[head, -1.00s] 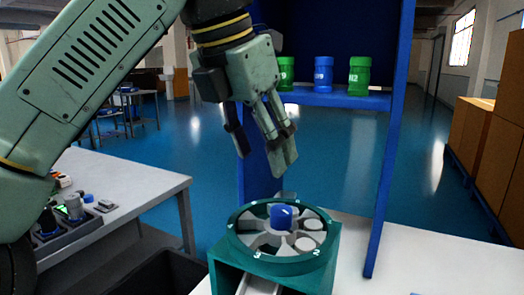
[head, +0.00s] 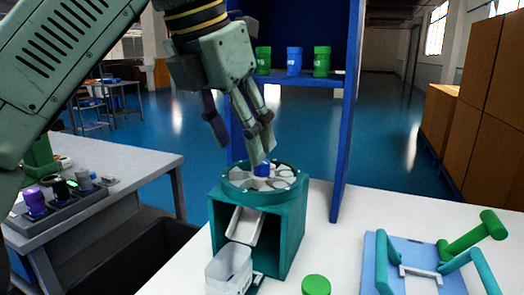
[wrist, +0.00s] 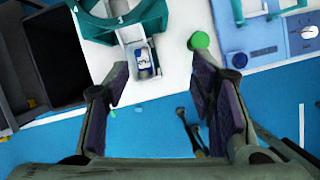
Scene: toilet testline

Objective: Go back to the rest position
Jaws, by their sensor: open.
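My gripper (head: 238,138) hangs in the air with its fingers pointing down and spread. In the head view it overlaps the teal round dispenser (head: 238,197), which has a blue knob (head: 262,170) on top. In the wrist view nothing is between my fingers (wrist: 158,88); blue floor and the white table's edge show beyond them. My arm comes in from the upper left.
A clear container (head: 228,268) stands at the dispenser's chute, with a green cap (head: 316,284) beside it. A blue fixture (head: 415,270) with green handles is at the right. A blue shelf (head: 342,150) with bottles stands behind. A side table (head: 130,166) is at left.

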